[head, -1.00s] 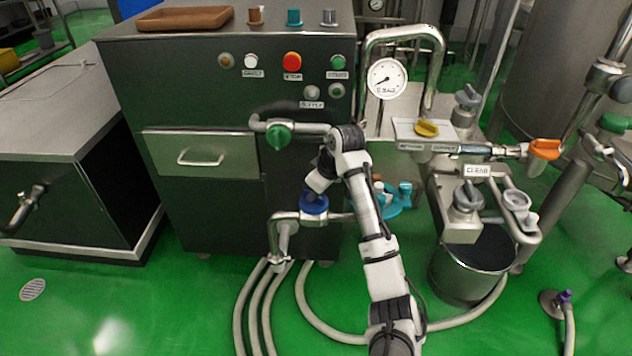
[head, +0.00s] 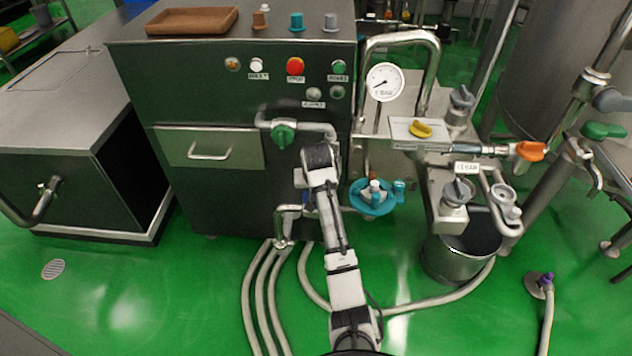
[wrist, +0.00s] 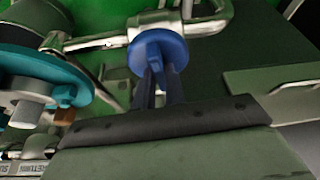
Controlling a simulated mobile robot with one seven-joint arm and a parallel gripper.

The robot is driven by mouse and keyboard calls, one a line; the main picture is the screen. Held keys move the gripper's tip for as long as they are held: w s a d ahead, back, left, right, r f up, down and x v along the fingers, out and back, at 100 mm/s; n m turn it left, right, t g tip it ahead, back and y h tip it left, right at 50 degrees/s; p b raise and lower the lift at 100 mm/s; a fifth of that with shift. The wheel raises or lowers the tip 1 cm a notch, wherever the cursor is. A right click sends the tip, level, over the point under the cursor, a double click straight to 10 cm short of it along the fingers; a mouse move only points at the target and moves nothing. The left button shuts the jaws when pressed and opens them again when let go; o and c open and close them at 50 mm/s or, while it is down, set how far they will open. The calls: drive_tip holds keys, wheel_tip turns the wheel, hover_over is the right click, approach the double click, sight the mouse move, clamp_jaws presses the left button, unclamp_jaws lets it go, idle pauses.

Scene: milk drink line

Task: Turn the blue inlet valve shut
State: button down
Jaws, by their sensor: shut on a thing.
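The blue inlet valve (wrist: 158,47) shows in the wrist view as a round blue knob on a shiny metal pipe. My gripper (wrist: 161,82) is at the knob, its two dark fingers shut on the valve's handle. The fingers cover part of the handle, so its exact angle is hard to tell. In the head view my arm hides nearly all of the valve, at the low pipe (head: 284,226) in front of the dark cabinet.
A teal handwheel (head: 371,203) sits close to the right of my arm and shows large in the wrist view (wrist: 40,85). A green valve (head: 283,135) is above. Hoses (head: 262,300) run over the floor. A steel bucket (head: 455,262) stands at right.

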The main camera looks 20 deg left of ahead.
drive_tip(key=shift+m+h+p, duration=0.3)
drive_tip(key=shift+m+p, duration=0.2)
drive_tip(key=shift+m, duration=0.1)
drive_tip(key=c, duration=1.5)
unclamp_jaws()
drive_tip(key=shift+o, duration=0.2)
drive_tip(key=shift+r, duration=0.1)
drive_tip(key=v, duration=1.3)
drive_tip(key=shift+s+r+p, duration=0.25)
drive_tip(key=shift+s+p, duration=0.1)
drive_tip(key=shift+p, duration=0.1)
